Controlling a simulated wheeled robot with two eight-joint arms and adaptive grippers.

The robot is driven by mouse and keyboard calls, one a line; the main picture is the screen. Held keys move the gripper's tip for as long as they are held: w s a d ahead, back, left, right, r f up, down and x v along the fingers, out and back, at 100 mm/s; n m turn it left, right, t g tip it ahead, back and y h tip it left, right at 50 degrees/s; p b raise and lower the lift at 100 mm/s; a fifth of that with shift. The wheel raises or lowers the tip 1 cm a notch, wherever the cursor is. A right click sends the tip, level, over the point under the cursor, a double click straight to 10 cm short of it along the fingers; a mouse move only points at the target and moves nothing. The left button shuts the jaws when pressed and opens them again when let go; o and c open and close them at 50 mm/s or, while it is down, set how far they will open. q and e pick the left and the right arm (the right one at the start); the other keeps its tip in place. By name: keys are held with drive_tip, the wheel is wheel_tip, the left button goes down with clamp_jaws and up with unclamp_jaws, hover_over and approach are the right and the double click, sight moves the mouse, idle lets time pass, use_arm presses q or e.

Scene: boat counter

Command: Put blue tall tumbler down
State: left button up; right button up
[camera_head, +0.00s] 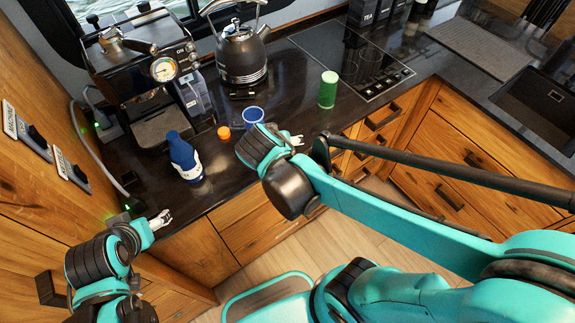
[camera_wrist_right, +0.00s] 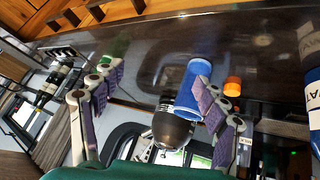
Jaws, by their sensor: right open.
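The blue tall tumbler (camera_head: 253,116) stands upright on the dark counter (camera_head: 290,115), its open rim facing up. In the right wrist view the blue tumbler (camera_wrist_right: 188,85) is beside one finger, within the spread of the jaws. My right gripper (camera_head: 293,139) is at the counter's front edge, just in front of the tumbler. It is open, with its two padded fingers (camera_wrist_right: 158,98) wide apart. My left gripper (camera_head: 161,220) is low at the left, by the counter edge and away from the tumbler; its jaw opening is not clear.
A blue bottle (camera_head: 185,158) and a small orange object (camera_head: 223,132) stand left of the tumbler. A green cylinder (camera_head: 328,92) stands to the right, near the cooktop (camera_head: 350,58). A kettle (camera_head: 242,55) and coffee machine (camera_head: 145,75) are behind.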

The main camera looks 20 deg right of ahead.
drive_tip(key=s+a+n+y, duration=0.1)
drive_tip(key=s+n+y, duration=0.2)
drive_tip(key=s, duration=0.5)
drive_tip(key=shift+a+r+t+y, duration=0.15)
drive_tip(key=shift+r+t+y, duration=0.25)
drive_tip(key=shift+y, duration=0.4)
use_arm(q)
drive_tip(key=shift+f, duration=0.1)
use_arm(e)
drive_tip(key=shift+s+f, duration=0.1)
drive_tip(key=shift+f, duration=0.05)
